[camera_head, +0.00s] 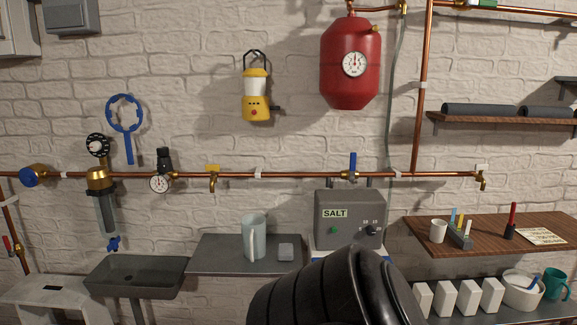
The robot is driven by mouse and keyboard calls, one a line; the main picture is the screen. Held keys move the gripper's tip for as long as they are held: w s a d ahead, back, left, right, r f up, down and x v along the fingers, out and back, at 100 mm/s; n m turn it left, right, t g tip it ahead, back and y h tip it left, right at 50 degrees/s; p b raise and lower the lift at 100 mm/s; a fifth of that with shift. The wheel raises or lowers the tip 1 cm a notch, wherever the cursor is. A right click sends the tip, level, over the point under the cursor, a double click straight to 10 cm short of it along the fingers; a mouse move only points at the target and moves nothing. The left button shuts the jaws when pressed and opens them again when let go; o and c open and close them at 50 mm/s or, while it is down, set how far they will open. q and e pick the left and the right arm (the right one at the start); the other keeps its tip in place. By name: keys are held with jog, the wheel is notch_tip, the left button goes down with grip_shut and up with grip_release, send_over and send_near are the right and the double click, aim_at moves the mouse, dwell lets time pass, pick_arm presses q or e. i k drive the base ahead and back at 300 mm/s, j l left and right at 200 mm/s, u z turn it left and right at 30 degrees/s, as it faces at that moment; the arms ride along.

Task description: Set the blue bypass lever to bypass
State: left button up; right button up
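A blue lever (353,163) stands upright on a brass valve in the horizontal copper pipe (310,175). It is just above the grey box marked SALT (348,220), right of the middle of the head view. Two short pipes run from near the valve down to the box top. Any markings for the lever's positions are too small to read. Neither of my grippers is in view, and nothing is seen touching the lever.
A large black ribbed shape at the bottom centre hides the area below the salt box. A counter (220,258) holds a clear jug (254,238). A red tank (350,65) hangs above the lever. A wooden shelf (430,222) is at right. The wall around the lever is clear.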

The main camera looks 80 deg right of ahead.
aim_at(352, 160)
jog(key=z, duration=2.95)
jog(key=i+l, duration=0.2)
jog(key=l, duration=0.15)
jog(key=i+l+u, duration=0.1)
jog(key=l, duration=0.25)
jog(key=i+l+u, duration=0.1)
jog(key=i+l, duration=0.35)
jog(key=l, duration=0.25)
jog(key=i+l+u, duration=0.1)
jog(key=l, duration=0.25)
jog(key=i+l, duration=0.2)
jog(key=l, duration=0.2)
jog(key=u, duration=0.05)
